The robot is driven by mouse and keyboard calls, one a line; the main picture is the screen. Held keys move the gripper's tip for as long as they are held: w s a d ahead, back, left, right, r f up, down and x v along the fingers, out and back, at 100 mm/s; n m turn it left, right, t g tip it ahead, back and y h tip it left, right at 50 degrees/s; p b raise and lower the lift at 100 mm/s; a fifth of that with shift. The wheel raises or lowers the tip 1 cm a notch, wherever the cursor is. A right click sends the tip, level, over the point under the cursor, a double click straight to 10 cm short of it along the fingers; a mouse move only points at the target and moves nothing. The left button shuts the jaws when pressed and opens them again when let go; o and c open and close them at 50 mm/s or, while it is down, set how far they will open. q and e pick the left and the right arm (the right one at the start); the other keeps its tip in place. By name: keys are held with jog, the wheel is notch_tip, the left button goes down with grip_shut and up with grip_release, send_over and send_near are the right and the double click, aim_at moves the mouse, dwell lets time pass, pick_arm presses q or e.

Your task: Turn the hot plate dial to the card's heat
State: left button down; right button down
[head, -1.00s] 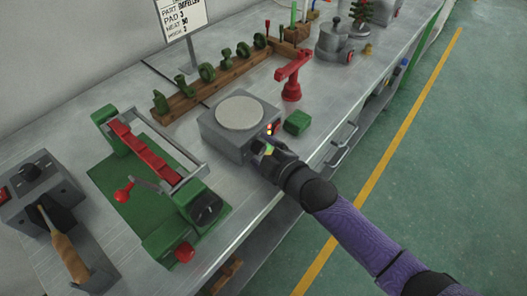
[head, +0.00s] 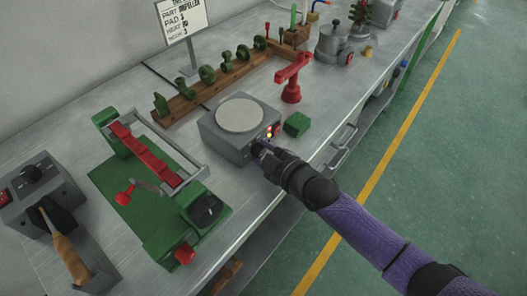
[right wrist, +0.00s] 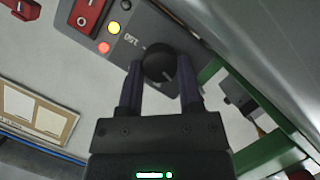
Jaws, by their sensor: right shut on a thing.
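The hot plate (head: 222,137) is a grey box with a pale round top, standing mid-bench in the head view. Its black dial (right wrist: 158,63) shows in the right wrist view, with a light pointer line and a printed number beside it. My right gripper (right wrist: 160,82) is shut on the dial, one finger on each side. In the head view my right gripper (head: 262,150) is at the plate's front face and hides the dial there. The card (head: 183,22) stands on a post at the back; its small heat line is hard to read. My left gripper is not in view.
A red switch (right wrist: 86,14) and lit yellow and orange lamps sit beside the dial. A green block (head: 297,124) and a red stand (head: 291,85) are right of the plate. A green press with a red bar (head: 150,155) stands left.

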jog(key=shift+d+f+m+g+b, duration=0.1)
jog(key=shift+m+g+b, duration=0.3)
jog(key=shift+m, duration=0.6)
jog(key=shift+w+m+g+y+b, duration=0.1)
jog(key=shift+m+g+y+b, duration=0.3)
jog(key=shift+m+y+b, duration=0.15)
jog(key=m+g+y+b, duration=0.1)
jog(key=m+b, duration=0.1)
jog(key=b, duration=0.1)
jog(key=shift+d+f+m+b, duration=0.1)
jog(key=shift+d+m+b, duration=0.05)
jog(key=shift+m+b, duration=0.5)
jog(key=shift+b, duration=0.2)
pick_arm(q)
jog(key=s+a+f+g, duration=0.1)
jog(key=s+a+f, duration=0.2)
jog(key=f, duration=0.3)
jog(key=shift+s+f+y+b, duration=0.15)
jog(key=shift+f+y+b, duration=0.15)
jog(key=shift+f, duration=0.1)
pick_arm(e)
jog(key=shift+w+r, duration=0.1)
jog(key=shift+r, duration=0.1)
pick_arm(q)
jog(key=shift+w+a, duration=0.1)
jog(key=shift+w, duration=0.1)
